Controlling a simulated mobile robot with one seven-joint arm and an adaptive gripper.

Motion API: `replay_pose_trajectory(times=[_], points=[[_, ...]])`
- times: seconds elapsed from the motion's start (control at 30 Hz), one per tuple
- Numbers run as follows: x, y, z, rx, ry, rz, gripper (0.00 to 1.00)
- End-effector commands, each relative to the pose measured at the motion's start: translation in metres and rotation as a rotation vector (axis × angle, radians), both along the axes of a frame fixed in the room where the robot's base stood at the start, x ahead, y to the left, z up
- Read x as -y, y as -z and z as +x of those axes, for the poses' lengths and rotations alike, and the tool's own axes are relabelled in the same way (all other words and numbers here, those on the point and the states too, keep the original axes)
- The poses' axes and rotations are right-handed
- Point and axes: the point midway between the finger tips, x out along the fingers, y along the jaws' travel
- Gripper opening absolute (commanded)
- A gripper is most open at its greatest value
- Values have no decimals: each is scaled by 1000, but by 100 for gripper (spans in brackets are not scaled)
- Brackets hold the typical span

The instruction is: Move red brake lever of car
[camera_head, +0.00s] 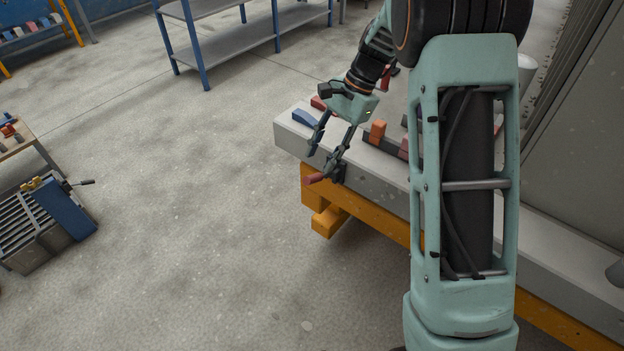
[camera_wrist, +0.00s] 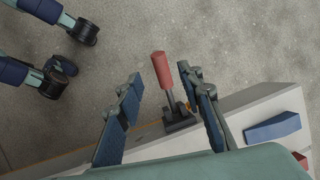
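The red brake lever (camera_head: 316,179) sticks out from a dark bracket (camera_head: 338,175) on the near side of a grey slab-topped body with an orange frame. In the wrist view the red handle (camera_wrist: 162,68) points up the picture from its dark base. My gripper (camera_head: 324,157) is open, just above and beside the lever. In the wrist view, the lever shows between the two spread fingers of my gripper (camera_wrist: 159,82), with a gap on each side. The fingers hold nothing, and I cannot tell how far the handle lies from them in depth.
A blue block (camera_head: 304,117) and an orange block (camera_head: 378,131) sit on the grey slab (camera_head: 290,134). The orange frame (camera_head: 375,218) runs beneath it. A blue-framed shelf (camera_head: 235,40) stands behind. The concrete floor to the left is largely clear.

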Motion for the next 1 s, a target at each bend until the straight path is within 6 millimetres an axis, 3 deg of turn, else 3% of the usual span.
replay_pose_trajectory(times=[0.2, 0.43, 0.83, 1.0], points=[[-17, 42, -9, -4, -2, -1, 34], [-28, 70, -13, -1, -2, -1, 34], [-32, 78, -14, 2, -1, -1, 34], [-32, 78, -14, 2, -1, -1, 18]])
